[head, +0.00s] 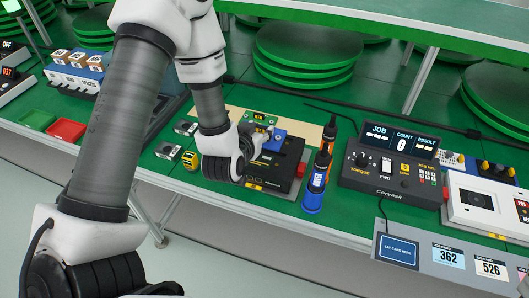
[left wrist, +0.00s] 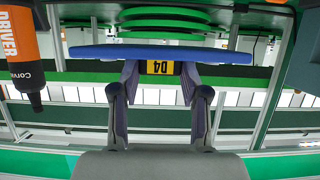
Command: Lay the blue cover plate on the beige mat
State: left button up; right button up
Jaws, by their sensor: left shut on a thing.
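The blue cover plate (head: 275,141) is in my left gripper (head: 254,147), above the black device on the bench in the head view. In the left wrist view the plate (left wrist: 160,54) shows edge-on as a wide blue slab. My left gripper's two fingers (left wrist: 160,98) are shut on the part below it, by a yellow D4 label (left wrist: 157,68). The beige mat (head: 309,132) lies just behind the plate, partly hidden by the plate, my arm and a green part with yellow pieces (head: 262,118). I cannot tell whether the plate touches anything. My right gripper is not in view.
The black device (head: 283,175) has a red button (head: 301,169). Orange-and-blue drivers (head: 318,180) stand to its right, beside the torque controller (head: 390,165). A yellow tape measure (head: 190,160) lies left. Red (head: 66,130) and green trays sit further left.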

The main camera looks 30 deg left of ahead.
aim_at(259, 163)
pick_arm(q)
jog(key=shift+s+d+r, duration=0.25)
jog(key=shift+s+r, duration=0.3)
jog(key=shift+r, duration=0.05)
jog(key=shift+w+a+f, duration=0.15)
jog(key=shift+w+f, duration=0.25)
jog(key=shift+w, duration=0.1)
jog(key=f, duration=0.9)
jog(key=shift+s+f+p, duration=0.15)
jog(key=shift+s+p, duration=0.05)
jog(key=shift+p, duration=0.1)
jog(key=shift+f, duration=0.1)
jog(key=shift+f, duration=0.15)
jog(key=o, duration=1.3)
